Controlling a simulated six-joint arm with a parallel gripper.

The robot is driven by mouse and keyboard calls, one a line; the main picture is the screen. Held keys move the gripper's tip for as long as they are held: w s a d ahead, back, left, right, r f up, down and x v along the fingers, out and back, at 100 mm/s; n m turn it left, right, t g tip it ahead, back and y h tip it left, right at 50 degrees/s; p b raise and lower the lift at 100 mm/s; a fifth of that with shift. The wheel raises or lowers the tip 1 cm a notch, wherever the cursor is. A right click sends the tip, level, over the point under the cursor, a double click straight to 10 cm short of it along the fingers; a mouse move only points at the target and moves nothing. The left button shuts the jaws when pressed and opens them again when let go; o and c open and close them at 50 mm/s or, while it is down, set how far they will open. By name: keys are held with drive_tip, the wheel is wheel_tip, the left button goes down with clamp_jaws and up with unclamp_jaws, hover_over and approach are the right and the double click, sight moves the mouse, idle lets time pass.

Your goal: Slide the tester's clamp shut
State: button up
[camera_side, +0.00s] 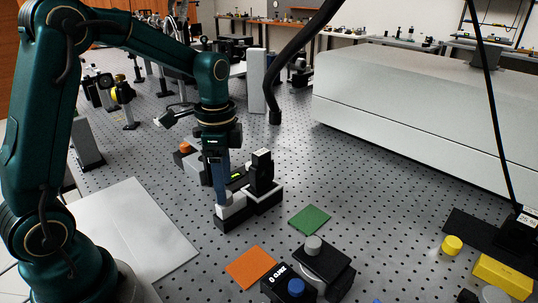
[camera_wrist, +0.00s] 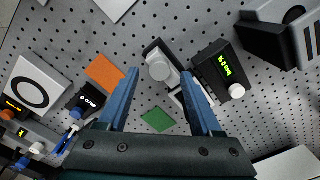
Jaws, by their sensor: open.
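The tester (camera_side: 267,197) is a black-based unit with pale parts and an upright black block, standing on the optical table in the side view. The wrist view shows its black box with a lit yellow-green readout (camera_wrist: 224,66). A pale round-topped part (camera_wrist: 159,66), which looks like the clamp's sliding piece, sits at the tester's near end; the side view shows it as a pale block (camera_side: 232,206). My gripper (camera_wrist: 160,75) is open, its blue fingers on either side of this part in the picture. Contact cannot be told. In the side view my gripper (camera_side: 221,190) points down at that end.
A green pad (camera_side: 309,219) and an orange pad (camera_side: 250,267) lie nearby. Black boxes with a blue knob (camera_side: 296,287) and a grey knob (camera_side: 313,244) stand at the front. A dark unit (camera_wrist: 285,38) stands beyond the tester. Bare table lies between.

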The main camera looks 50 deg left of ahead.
drive_tip(key=shift+f, duration=1.05)
clamp_jaws()
